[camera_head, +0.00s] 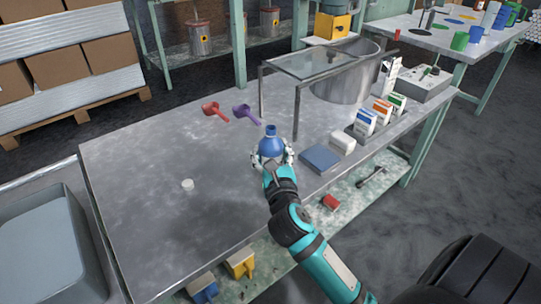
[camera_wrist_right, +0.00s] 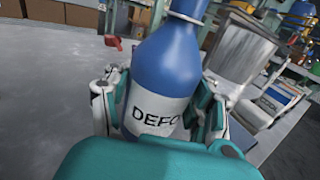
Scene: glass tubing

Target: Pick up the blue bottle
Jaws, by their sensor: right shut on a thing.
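The blue bottle (camera_head: 270,146) has a blue cap and stands upright on the metal workbench (camera_head: 140,160), or just above it; I cannot tell which. In the right wrist view the bottle (camera_wrist_right: 168,62) fills the middle, with a white label showing dark letters. My right gripper (camera_head: 272,160) is shut around the bottle, one finger on each side. In the wrist view its fingers (camera_wrist_right: 160,112) flank the label. The bottle's base is hidden by my gripper. My left gripper is not in view.
A blue flat box (camera_head: 321,159) and a white block (camera_head: 342,143) lie close to the right. Red (camera_head: 214,111) and purple (camera_head: 244,113) scoops lie behind. A glass-topped stand (camera_head: 318,66) and a metal drum (camera_head: 345,75) stand further back. The bench's left part is mostly clear.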

